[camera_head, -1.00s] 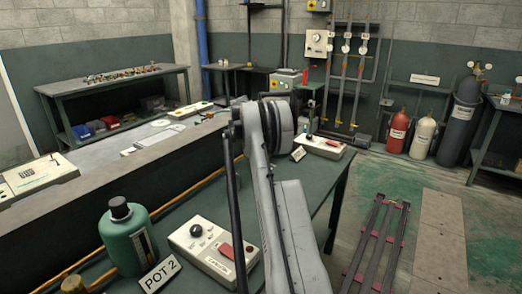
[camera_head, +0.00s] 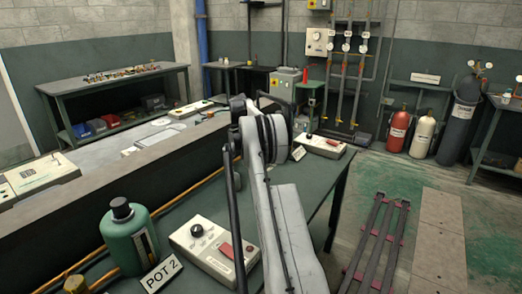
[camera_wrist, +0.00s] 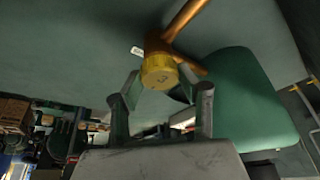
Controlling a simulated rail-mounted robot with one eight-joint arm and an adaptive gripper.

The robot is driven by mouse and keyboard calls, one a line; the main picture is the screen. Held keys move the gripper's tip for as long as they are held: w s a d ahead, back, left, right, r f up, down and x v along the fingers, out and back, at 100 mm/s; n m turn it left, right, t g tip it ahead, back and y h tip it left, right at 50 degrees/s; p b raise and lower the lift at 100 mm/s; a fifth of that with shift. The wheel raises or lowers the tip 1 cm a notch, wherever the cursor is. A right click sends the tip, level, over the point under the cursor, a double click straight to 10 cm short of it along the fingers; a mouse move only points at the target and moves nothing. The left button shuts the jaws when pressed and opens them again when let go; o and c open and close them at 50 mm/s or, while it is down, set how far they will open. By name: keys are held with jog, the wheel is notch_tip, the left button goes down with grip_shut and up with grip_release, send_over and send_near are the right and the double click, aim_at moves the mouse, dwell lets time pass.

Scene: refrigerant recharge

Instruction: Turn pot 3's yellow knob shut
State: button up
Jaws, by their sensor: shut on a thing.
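In the wrist view a round yellow knob (camera_wrist: 158,72) sits on a brass-coloured pipe fitting (camera_wrist: 184,20). My gripper (camera_wrist: 160,84) has a finger on each side of the knob and is shut on it. A green rounded body (camera_wrist: 240,100) stands right beside the fitting, and I cannot tell for sure that it is pot 3. In the head view my arm covers the middle of the bench, and the knob and gripper are hidden there.
In the head view a green bottle with a black cap (camera_head: 131,238), a "POT 2" sign (camera_head: 161,273) and a white control box with a red switch (camera_head: 214,250) stand on the bench. Another white box (camera_head: 320,146) is at its far end.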

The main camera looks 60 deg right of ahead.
jog(key=o, duration=1.1)
jog(key=shift+o, duration=0.2)
jog(key=shift+w+r, duration=0.1)
jog(key=v, duration=1.1)
jog(key=shift+a+r, duration=0.2)
jog(key=shift+r, duration=0.15)
jog(key=shift+w, duration=0.1)
